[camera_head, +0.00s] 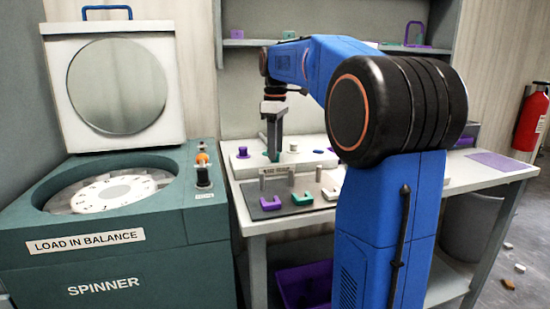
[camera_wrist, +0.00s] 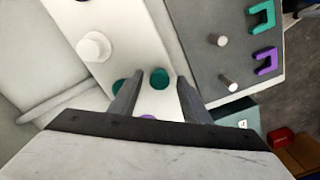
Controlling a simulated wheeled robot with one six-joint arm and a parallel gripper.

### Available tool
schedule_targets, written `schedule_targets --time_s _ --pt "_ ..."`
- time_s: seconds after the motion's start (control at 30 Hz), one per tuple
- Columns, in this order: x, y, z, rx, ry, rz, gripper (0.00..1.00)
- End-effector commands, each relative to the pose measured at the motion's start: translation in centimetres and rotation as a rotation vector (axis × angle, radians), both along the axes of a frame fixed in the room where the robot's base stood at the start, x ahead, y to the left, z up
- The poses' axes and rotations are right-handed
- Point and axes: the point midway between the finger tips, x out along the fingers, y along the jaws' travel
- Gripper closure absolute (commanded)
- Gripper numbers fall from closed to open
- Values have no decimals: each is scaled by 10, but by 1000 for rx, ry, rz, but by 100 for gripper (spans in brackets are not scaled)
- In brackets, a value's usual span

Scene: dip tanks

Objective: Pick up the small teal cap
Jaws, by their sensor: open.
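A teal round piece (camera_wrist: 160,78) lies on the white board (camera_wrist: 136,40), in the gap between my fingertips in the wrist view. A second teal round piece (camera_wrist: 119,86) is just left of the left finger, partly hidden by it. I cannot tell from their look which one is the small cap. My gripper (camera_wrist: 160,86) is open and points down at the board, with nothing held. In the head view my gripper (camera_head: 272,155) is low over the white board, with a bit of teal at its fingertips. Whether the fingers touch the teal piece is unclear.
A white knob (camera_wrist: 93,46) and a purple cap (camera_head: 242,152) stand on the white board. Beside it, a grey board (camera_wrist: 200,45) carries metal posts (camera_wrist: 222,41) and teal (camera_wrist: 262,18) and purple hooks (camera_wrist: 266,62). The spinner (camera_head: 115,225) stands left of the bench.

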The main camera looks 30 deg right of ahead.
Motion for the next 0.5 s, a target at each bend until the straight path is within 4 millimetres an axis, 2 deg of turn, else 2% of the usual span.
schedule_targets --time_s 0.13,0.37,0.4,0.5 --pt "0 0 -12 0 0 0 57" --pt "0 0 -14 0 0 0 57" --pt "0 0 -14 0 0 0 59" --pt "0 0 -14 0 0 0 83"
